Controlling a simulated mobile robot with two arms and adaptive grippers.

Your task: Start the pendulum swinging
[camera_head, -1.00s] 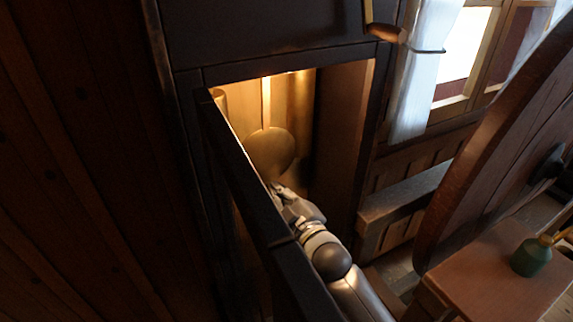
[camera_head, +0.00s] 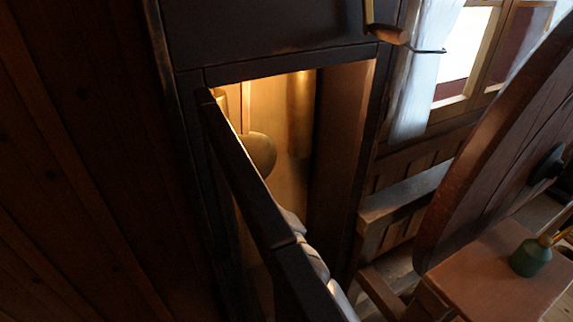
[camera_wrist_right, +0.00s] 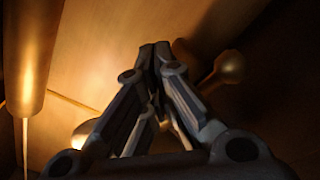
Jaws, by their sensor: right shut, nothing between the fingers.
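The pendulum's round brass bob (camera_head: 262,152) hangs inside the lit tall clock case in the head view. Its left part is hidden behind the open door's dark edge, and its rod shows above it, left of the opening's middle. My right gripper is hidden behind that door in the head view; only a bit of my pale arm shows below the bob. In the right wrist view my right gripper (camera_wrist_right: 155,50) is shut with nothing between its fingertips, in front of the case's wooden panel. I cannot make out the bob there. My left gripper is not in view.
The open door (camera_head: 245,178) stands across the case front, close to my arm. A green bottle (camera_head: 530,257) stands on a table at right.

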